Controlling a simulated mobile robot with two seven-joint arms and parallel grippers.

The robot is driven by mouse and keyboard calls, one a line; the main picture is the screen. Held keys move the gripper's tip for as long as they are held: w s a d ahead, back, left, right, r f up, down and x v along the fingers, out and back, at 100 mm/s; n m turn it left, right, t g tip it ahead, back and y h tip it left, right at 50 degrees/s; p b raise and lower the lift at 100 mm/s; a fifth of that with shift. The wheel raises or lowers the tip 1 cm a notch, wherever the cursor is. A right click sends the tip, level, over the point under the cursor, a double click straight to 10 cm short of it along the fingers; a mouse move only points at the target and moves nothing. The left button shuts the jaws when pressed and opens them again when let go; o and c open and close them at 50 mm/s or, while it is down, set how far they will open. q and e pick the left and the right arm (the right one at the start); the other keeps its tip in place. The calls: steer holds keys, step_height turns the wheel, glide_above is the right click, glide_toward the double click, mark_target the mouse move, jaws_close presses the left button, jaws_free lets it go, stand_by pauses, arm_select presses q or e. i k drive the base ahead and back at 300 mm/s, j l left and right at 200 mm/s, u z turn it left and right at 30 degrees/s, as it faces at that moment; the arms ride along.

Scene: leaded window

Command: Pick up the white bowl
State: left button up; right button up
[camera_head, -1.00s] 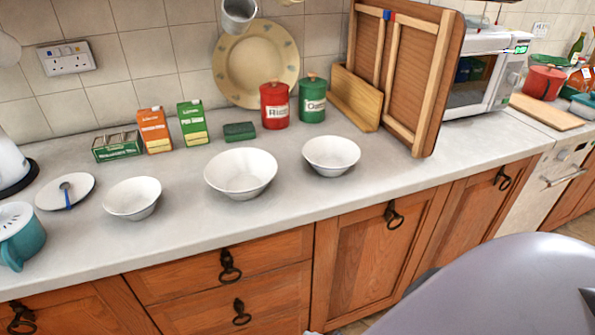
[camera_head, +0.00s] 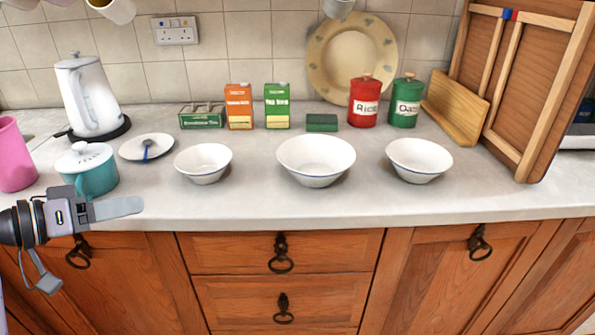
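Three white bowls stand upright in a row on the counter (camera_head: 270,208): a small left bowl (camera_head: 203,163), a larger middle bowl (camera_head: 316,160) and a small right bowl (camera_head: 419,160). All three look empty. My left gripper (camera_head: 125,207) is at the lower left, in front of the counter edge and left of the bowls, apart from them. One finger shows clearly, pointing right; the gap between the fingers cannot be made out. My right gripper is out of view.
A teal lidded pot (camera_head: 90,172), a pink jug (camera_head: 12,157), a white kettle (camera_head: 88,95) and a saucer (camera_head: 146,148) with a spoon stand at left. Cartons (camera_head: 239,107), canisters (camera_head: 363,102) and a wooden folding board (camera_head: 530,85) stand behind. The counter's front strip is clear.

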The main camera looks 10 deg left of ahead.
mark_target(314, 161)
steer(key=i+l, duration=0.8)
